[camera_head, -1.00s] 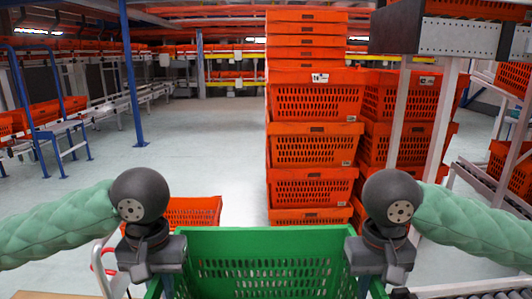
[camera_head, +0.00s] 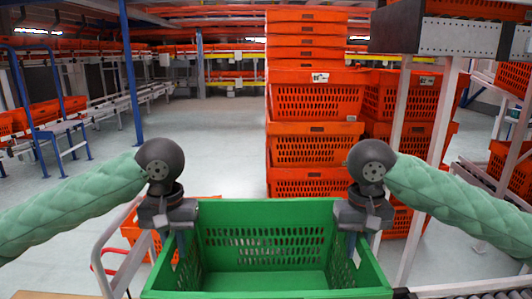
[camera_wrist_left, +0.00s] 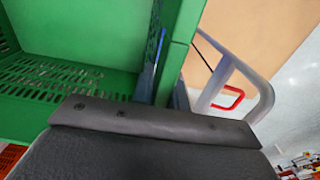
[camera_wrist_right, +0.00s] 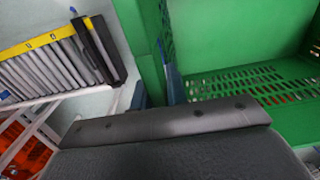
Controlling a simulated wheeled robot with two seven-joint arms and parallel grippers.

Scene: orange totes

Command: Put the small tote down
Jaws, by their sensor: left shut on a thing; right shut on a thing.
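The small tote is a green, empty crate with slotted walls (camera_head: 265,213), held low in front of me in the head view. My left gripper (camera_head: 180,238) is shut on its left side wall, and my right gripper (camera_head: 350,240) is shut on its right side wall. The tote's inside and floor show, and it looks roughly level. The left wrist view shows the green wall (camera_wrist_left: 185,30) at the fingers. The right wrist view shows the other side wall (camera_wrist_right: 150,70) at the fingers. What lies under the tote is hidden.
Tall stacks of orange totes (camera_head: 315,145) stand just beyond on the right. A lone orange tote (camera_head: 135,232) is partly hidden behind the left gripper. A grey-railed cart (camera_head: 110,250) is at left, a roller conveyor (camera_wrist_right: 60,65) at right. Open floor (camera_head: 220,130) lies ahead left.

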